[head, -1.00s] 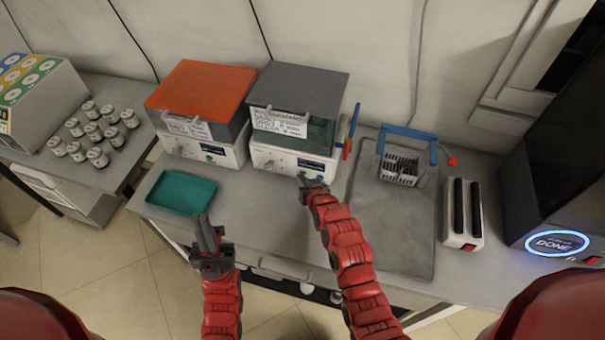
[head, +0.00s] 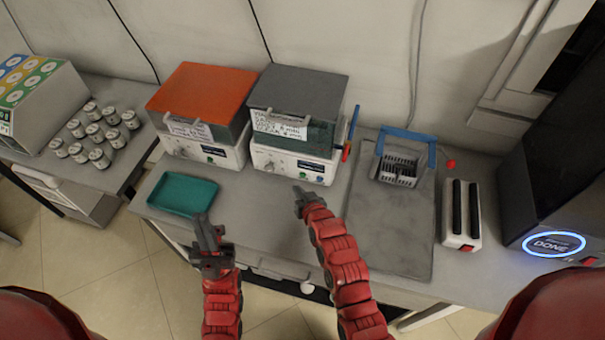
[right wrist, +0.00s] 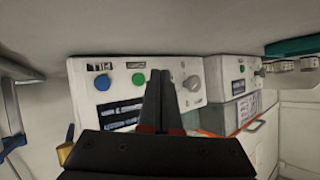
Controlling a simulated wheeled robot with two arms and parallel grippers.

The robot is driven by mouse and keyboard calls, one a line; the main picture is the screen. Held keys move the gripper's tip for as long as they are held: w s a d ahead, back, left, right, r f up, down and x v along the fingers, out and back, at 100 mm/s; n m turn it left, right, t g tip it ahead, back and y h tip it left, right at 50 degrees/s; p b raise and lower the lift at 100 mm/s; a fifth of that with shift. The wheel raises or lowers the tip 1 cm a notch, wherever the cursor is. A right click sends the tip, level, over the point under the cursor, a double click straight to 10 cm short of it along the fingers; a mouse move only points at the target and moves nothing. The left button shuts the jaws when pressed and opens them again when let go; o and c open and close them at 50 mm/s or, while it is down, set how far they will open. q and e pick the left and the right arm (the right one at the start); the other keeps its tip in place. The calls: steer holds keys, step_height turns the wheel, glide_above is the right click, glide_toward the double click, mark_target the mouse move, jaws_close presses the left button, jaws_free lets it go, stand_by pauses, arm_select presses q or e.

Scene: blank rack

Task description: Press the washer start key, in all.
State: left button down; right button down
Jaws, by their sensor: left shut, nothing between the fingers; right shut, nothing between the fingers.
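Two white machines stand side by side at the wall, one under an orange lid (head: 202,91) and one under a grey lid (head: 298,92). I cannot tell from their labels which is the washer. The grey-lidded machine's front panel (head: 292,162) has a knob, a green key and a blue key. In the right wrist view its green key (right wrist: 138,78), blue key (right wrist: 102,82) and knob (right wrist: 191,82) show inverted. My right gripper (head: 299,192) is shut and empty, just in front of that panel, apart from it. My left gripper (head: 206,225) is shut and empty near the counter's front edge.
A teal tray (head: 182,194) lies left on the counter. Right are a grey mat (head: 385,235) with a wire basket (head: 398,168), a white two-slot device (head: 461,213) and a black unit whose lit ring (head: 554,244) reads DONE. Several jars (head: 94,131) stand on the left bench.

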steer(key=shift+s+a+p, duration=0.15)
steer(key=shift+s+a, duration=0.05)
steer(key=shift+s, duration=0.45)
steer(key=shift+s+a+p, duration=0.15)
steer(key=shift+s+a, duration=0.05)
steer(key=shift+s, duration=0.45)
